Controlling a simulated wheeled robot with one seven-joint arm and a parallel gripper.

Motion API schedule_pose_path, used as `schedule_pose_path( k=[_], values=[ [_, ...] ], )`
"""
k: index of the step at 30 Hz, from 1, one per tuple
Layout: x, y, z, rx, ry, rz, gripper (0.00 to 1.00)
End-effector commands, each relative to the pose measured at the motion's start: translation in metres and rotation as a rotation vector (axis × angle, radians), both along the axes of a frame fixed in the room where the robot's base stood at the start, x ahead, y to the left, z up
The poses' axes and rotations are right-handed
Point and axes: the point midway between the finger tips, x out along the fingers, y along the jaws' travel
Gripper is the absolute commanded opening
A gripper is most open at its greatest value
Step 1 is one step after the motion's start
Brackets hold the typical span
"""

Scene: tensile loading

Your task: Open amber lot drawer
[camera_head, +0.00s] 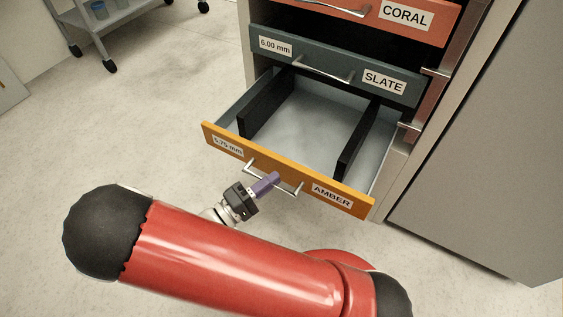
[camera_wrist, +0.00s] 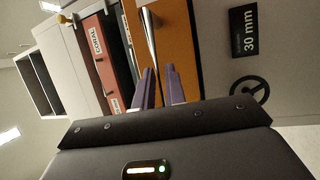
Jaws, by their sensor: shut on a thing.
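The amber lot drawer (camera_head: 290,169) is the lowest drawer in view, with an orange front labelled AMBER and 5.75 mm. It is pulled well out of the cabinet, and its grey inside with two black dividers shows. Its bar handle (camera_head: 285,187) is silver. My gripper (camera_head: 272,181) has purple fingers shut on this handle near its middle. In the wrist view the fingers (camera_wrist: 158,86) reach the silver handle (camera_wrist: 148,35) on the orange drawer front (camera_wrist: 180,50).
The slate drawer (camera_head: 335,68) and the coral drawer (camera_head: 385,18) sit above in the cabinet. A grey cabinet side (camera_head: 490,150) stands to the right. A wheeled cart (camera_head: 105,15) is at the back left. The floor (camera_head: 130,120) to the left is clear.

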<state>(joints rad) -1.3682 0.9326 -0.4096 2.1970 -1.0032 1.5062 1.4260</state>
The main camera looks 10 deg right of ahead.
Motion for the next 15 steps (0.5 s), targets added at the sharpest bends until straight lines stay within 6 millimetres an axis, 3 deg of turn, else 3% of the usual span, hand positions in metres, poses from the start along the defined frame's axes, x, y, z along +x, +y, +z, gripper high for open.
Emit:
schedule_pose_path(
  k=[6,15],
  values=[
    [-0.014,0.01,-0.001,0.002,0.001,0.0,0.0],
    [-0.016,0.011,-0.001,0.003,0.001,-0.001,0.0]
  ],
)
